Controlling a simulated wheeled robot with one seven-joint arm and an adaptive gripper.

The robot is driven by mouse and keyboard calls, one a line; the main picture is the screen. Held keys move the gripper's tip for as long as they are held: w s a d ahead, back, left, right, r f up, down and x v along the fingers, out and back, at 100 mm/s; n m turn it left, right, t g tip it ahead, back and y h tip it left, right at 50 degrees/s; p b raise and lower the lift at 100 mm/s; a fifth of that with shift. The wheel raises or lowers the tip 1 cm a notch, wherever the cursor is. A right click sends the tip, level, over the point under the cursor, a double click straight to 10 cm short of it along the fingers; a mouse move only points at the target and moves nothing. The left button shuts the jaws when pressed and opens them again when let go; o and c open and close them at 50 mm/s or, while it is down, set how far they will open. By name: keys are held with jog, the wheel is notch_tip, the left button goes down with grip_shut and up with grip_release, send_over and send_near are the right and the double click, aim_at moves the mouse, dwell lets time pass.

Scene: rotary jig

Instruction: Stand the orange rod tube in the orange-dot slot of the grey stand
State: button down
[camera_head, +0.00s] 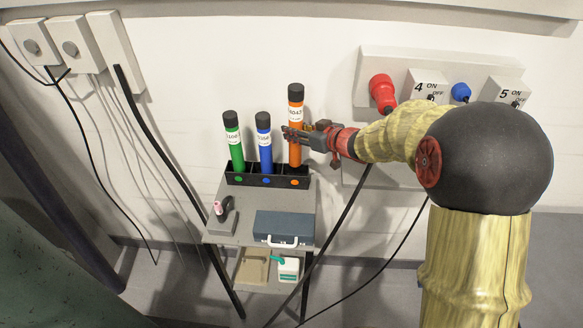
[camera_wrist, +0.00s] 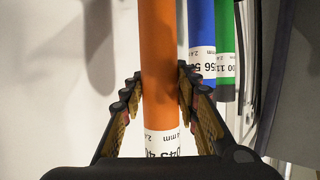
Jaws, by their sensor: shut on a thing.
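The orange rod tube (camera_head: 296,150) has a black cap and a white label. It is upright over the orange-dot slot, at the right end of the dark stand (camera_head: 267,181). Its top is higher than the other tubes; I cannot tell whether its lower end is inside the slot. The orange dot (camera_head: 295,182) shows on the stand's front. My gripper (camera_head: 287,133) reaches in from the right and is shut around the tube. In the wrist view, the fingers of my gripper (camera_wrist: 160,85) flank the orange tube (camera_wrist: 158,40) near its label.
A green tube (camera_head: 235,150) and a blue tube (camera_head: 264,150) stand in the other slots, close left of the orange one. The stand is on a small grey table (camera_head: 228,195) against the wall, with a blue case (camera_head: 283,227) in front. Red and blue sockets are on the right.

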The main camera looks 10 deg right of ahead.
aim_at(300, 154)
jog(key=f+b, duration=0.2)
jog(key=f, duration=0.4)
jog(key=shift+w, duration=0.2)
jog(key=shift+f+b, duration=0.8)
jog(key=shift+f, duration=1.1)
jog(key=shift+f, duration=0.15)
jog(key=c, duration=1.3)
grip_release()
jog(key=shift+s, duration=0.1)
jog(key=shift+c, duration=0.2)
